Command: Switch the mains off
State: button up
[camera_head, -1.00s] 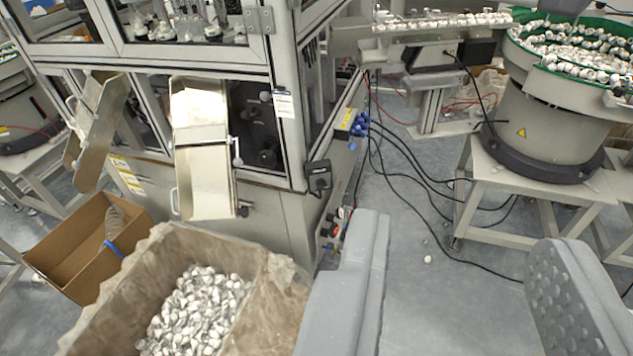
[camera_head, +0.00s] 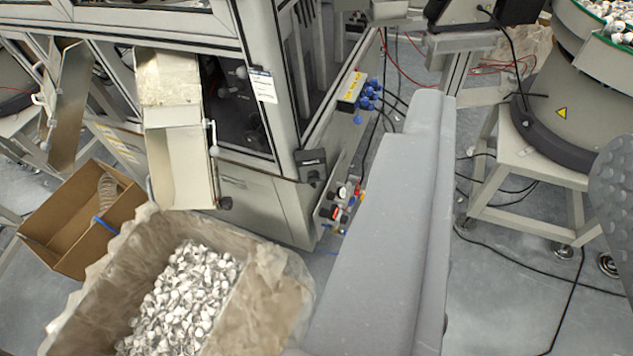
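The assembly machine (camera_head: 258,205) stands left of centre. Low on its right side is a small panel (camera_head: 326,214) with red and dark knobs (camera_head: 338,212). A dark box (camera_head: 311,165) sits on the corner post above it. I cannot tell for sure which of these is the mains switch; no label is readable. My gripper (camera_head: 528,125) is open and empty. Its smooth grey left finger reaches up the middle, just right of the panel in the picture. Its studded right finger is partly cut off at the right edge.
A lined box of caps (camera_head: 275,312) is at bottom left, with a cardboard box (camera_head: 50,225) beside it. Blue fittings (camera_head: 369,95) and cables are on the machine's right side. A feeder stand (camera_head: 520,160) is at right; cables cross the floor.

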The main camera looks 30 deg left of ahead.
aim_at(314, 180)
jog(key=o, duration=0.4)
jog(key=shift+w, duration=0.1)
jog(key=w+a+f+n+y, duration=0.2)
jog(key=w+a+f+n, duration=0.1)
jog(key=w+f, duration=2.2)
jog(key=w+a+f+n+y, duration=0.1)
jog(key=a+f+y, duration=0.15)
jog(key=f, duration=0.55)
jog(key=w+a+f+n+y, duration=0.1)
jog(key=a+f, duration=0.3)
jog(key=f, duration=0.5)
jog(key=s+a+f+y, duration=0.15)
jog(key=a+f, duration=0.25)
jog(key=f, duration=0.4)
jog(key=s+a+f+y, duration=0.1)
jog(key=s+a+f, duration=0.2)
jog(key=f, duration=0.6)
jog(key=shift+n, duration=0.3)
jog(key=x, duration=0.4)
jog(key=b+x, duration=0.1)
jog(key=x, duration=0.4)
jog(key=r+x, duration=0.1)
jog(key=x, duration=0.3)
jog(key=shift+w+a+b, duration=0.1)
jog(key=shift+a+b, duration=0.15)
jog(key=shift+b, duration=0.1)
